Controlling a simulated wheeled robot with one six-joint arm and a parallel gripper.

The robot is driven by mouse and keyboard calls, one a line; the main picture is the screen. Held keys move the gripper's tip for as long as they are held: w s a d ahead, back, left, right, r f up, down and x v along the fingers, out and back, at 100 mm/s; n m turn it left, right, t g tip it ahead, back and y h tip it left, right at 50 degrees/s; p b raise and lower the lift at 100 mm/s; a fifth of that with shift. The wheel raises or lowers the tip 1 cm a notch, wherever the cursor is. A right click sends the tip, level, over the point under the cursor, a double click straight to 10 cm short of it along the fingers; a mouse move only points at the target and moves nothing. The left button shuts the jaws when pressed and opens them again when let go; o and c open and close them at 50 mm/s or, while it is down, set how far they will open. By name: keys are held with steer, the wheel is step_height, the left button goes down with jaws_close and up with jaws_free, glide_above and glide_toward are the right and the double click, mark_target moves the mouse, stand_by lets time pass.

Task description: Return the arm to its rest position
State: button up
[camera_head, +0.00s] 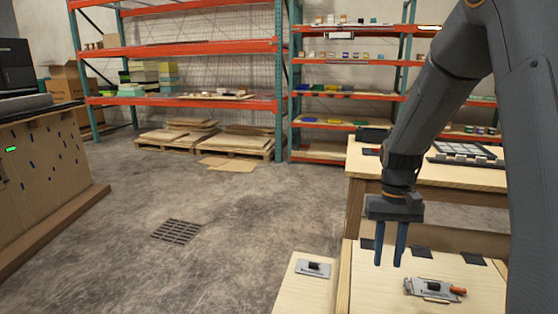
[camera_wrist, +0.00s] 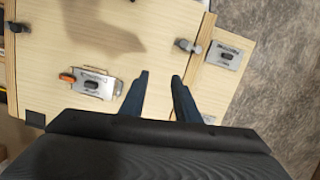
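My gripper (camera_head: 391,257) hangs from my arm at the right of the head view, pointing down above the wooden console (camera_head: 384,290). Its two dark blue fingers stand apart with nothing between them. In the wrist view the gripper (camera_wrist: 159,77) also shows an open gap over the wooden surface. A metal plate with a black switch and an orange part (camera_head: 434,290) lies on the console to the right of the fingers. It also shows in the wrist view (camera_wrist: 92,84). A second plate with a black switch (camera_head: 313,268) is on the side panel to the left.
A wooden table (camera_head: 430,173) with a gridded panel (camera_head: 465,152) stands behind the gripper. Orange shelving (camera_head: 190,49) and pallets (camera_head: 232,144) line the back. A wooden workbench (camera_head: 45,180) is at the left. Open concrete floor with a grate (camera_head: 176,231) lies between.

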steer(key=s+a+t, duration=0.1)
steer(key=s+a, duration=0.3)
steer(key=s, duration=0.4)
steer(key=s+a+n+t, duration=0.1)
steer(key=s+a, duration=0.3)
steer(key=s, duration=0.5)
steer(key=shift+r+n, duration=0.3)
steer(key=shift+r, duration=0.1)
